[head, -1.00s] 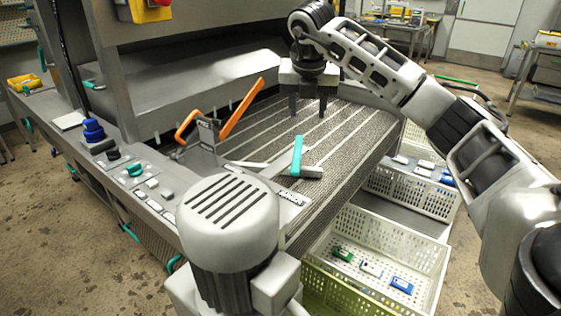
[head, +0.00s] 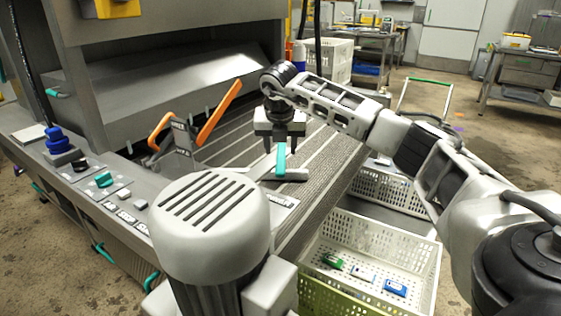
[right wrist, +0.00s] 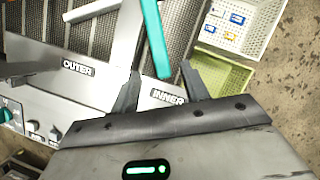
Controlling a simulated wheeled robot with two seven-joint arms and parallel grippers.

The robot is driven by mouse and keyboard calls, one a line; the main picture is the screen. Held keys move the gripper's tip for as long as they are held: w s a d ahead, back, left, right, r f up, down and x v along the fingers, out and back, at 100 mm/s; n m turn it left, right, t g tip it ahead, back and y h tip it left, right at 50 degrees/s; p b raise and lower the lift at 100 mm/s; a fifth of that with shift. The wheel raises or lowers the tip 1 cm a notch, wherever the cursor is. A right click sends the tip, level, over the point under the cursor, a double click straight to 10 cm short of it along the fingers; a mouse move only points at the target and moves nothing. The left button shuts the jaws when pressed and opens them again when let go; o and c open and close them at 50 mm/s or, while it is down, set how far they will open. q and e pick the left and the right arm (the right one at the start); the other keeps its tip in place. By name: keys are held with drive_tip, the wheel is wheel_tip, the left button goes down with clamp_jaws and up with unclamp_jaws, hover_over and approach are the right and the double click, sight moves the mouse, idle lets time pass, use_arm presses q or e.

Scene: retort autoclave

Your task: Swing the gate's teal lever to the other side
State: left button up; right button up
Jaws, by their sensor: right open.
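The teal lever (head: 281,161) stands up from its grey mount on the gate at the conveyor's near end. In the right wrist view the lever (right wrist: 154,38) runs down from the top edge, its free end near the plate marked INNER (right wrist: 170,97); a plate marked OUTER (right wrist: 78,64) lies to its left. My right gripper (head: 280,146) is open, pointing down right at the lever. In the right wrist view, the lever's end lies between the two fingers (right wrist: 160,70) in the picture; contact is not visible. My left gripper is out of view.
An orange-handled bracket (head: 184,138) stands left of the lever. A grey ribbed motor housing (head: 211,210) fills the near middle. The control panel (head: 118,212) with knobs is at left. White crates (head: 425,245) holding small packs are at right.

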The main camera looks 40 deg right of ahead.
sight(281, 164)
drive_tip(key=x, duration=0.6)
drive_tip(key=shift+f, duration=0.25)
clamp_jaws()
